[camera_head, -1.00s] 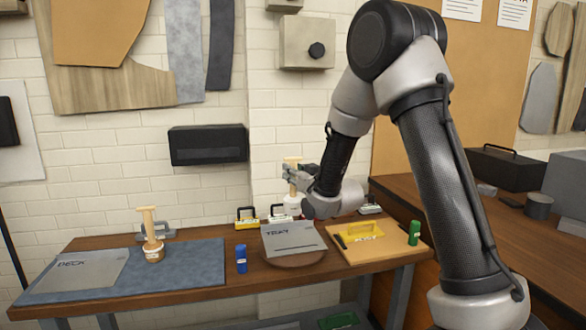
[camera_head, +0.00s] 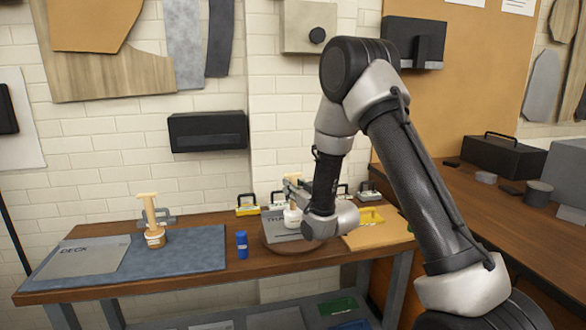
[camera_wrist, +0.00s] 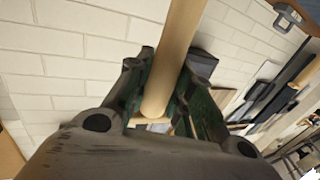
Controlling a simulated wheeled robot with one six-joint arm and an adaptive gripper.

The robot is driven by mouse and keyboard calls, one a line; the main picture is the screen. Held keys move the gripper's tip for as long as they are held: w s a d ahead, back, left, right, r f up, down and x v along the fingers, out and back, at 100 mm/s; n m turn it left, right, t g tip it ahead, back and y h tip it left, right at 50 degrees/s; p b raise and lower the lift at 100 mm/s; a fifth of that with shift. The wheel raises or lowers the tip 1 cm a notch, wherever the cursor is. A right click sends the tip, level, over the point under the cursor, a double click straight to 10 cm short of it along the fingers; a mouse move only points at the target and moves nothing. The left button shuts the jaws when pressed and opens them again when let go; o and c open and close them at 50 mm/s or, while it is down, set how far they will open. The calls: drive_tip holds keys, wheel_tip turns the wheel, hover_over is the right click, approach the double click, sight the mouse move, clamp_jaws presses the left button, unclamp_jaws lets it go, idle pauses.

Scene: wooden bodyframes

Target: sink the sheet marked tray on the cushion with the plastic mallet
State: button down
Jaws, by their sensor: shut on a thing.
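My gripper (camera_head: 298,188) is shut on the plastic mallet, which has a white head (camera_head: 292,216) and a pale handle. The handle (camera_wrist: 172,62) runs between the fingers in the wrist view. The grey sheet marked TRAY (camera_head: 278,235) lies on the round brown cushion (camera_head: 290,248) on the bench. The white head is in front of the sheet and hides part of its lettering; I cannot tell whether it touches the sheet. My arm covers the sheet's right side.
A second mallet (camera_head: 154,236) with a brown head stands on the blue-grey mat (camera_head: 190,250), beside the sheet marked DECK (camera_head: 85,258). A blue bottle (camera_head: 242,245) stands left of the cushion. A board with a yellow tool (camera_head: 371,215) lies to the right.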

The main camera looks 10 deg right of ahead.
drive_tip(key=shift+w+f, duration=0.1)
drive_tip(key=shift+f, duration=0.05)
wheel_tip(320, 180, up, 9)
drive_tip(key=shift+f, duration=0.2)
drive_tip(key=s+r, duration=0.2)
drive_tip(key=s, duration=0.7)
drive_tip(key=shift+s, duration=0.1)
idle(0.3)
